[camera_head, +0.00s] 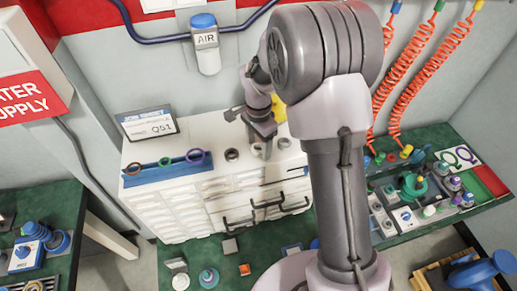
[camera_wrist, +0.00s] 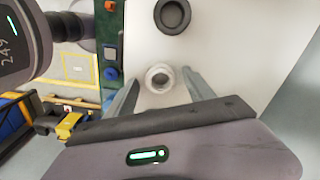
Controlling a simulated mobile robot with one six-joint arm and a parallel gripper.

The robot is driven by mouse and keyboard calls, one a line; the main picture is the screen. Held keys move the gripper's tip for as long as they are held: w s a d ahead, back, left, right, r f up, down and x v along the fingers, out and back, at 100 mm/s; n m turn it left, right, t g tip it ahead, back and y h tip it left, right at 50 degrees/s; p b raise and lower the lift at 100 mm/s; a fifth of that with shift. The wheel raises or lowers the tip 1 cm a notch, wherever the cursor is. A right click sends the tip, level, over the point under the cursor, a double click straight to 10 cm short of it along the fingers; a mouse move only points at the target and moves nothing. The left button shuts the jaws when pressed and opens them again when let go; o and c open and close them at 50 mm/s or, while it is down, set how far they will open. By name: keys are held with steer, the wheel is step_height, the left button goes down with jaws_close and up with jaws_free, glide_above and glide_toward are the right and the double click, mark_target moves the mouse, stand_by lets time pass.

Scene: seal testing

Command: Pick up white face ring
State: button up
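The white face ring (camera_wrist: 159,78) lies on the white top of the drawer cabinet in the wrist view. My gripper (camera_wrist: 161,84) is open, with one finger to each side of the ring in the picture. I cannot tell whether the fingers are down at the ring's height, and no contact shows. In the head view my gripper (camera_head: 266,150) points down over the cabinet top, and the white ring is hard to make out there.
A dark grey ring (camera_wrist: 172,15) lies close beyond the white one. On the cabinet (camera_head: 200,212) stand a blue rack (camera_head: 150,178) with orange, green and purple rings, and a small sign (camera_head: 148,123). A green bench (camera_head: 425,225) with many parts stands at right.

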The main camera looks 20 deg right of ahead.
jaws_close()
